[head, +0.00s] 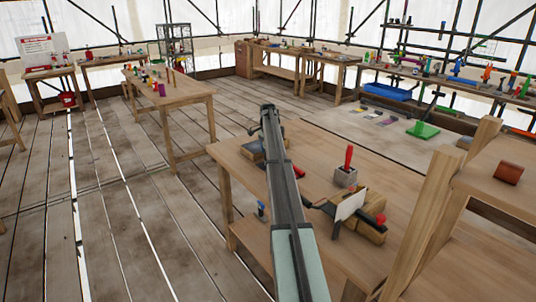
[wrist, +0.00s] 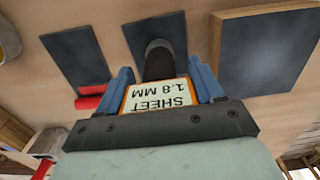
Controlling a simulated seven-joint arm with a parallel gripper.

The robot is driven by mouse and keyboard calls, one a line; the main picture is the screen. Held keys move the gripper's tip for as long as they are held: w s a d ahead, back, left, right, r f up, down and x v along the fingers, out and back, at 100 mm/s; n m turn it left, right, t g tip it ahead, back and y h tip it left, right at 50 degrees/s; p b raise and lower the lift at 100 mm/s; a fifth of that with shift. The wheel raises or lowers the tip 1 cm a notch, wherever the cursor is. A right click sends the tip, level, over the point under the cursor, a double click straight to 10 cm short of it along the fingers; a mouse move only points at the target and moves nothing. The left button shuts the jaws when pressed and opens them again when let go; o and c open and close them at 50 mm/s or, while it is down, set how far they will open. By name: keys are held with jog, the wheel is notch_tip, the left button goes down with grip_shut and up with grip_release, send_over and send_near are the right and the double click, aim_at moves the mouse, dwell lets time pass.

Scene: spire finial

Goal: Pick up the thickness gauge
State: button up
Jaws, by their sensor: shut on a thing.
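In the wrist view, my gripper (wrist: 166,88) has its two blue fingers on either side of the thickness gauge (wrist: 160,96). The gauge has an orange edge and a pale face that reads "SHEET 1.8 MM", upside down in this view. A dark, rounded part (wrist: 158,60) stands out beyond the label between the fingers. My gripper is shut on the gauge. In the head view my arm reaches over the near workbench (head: 335,148), and I cannot make out the fingers or the gauge there.
Three dark flat plates show in the wrist view: left (wrist: 75,55), middle (wrist: 152,28) and right (wrist: 265,50). A red item (wrist: 90,101) lies beside the left one. In the head view, a red-handled tool (head: 348,157) stands in a grey block, near a white plate (head: 350,204) on a wooden block.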

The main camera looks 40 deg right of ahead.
jog(key=c, duration=0.3)
jog(key=shift+c, duration=0.2)
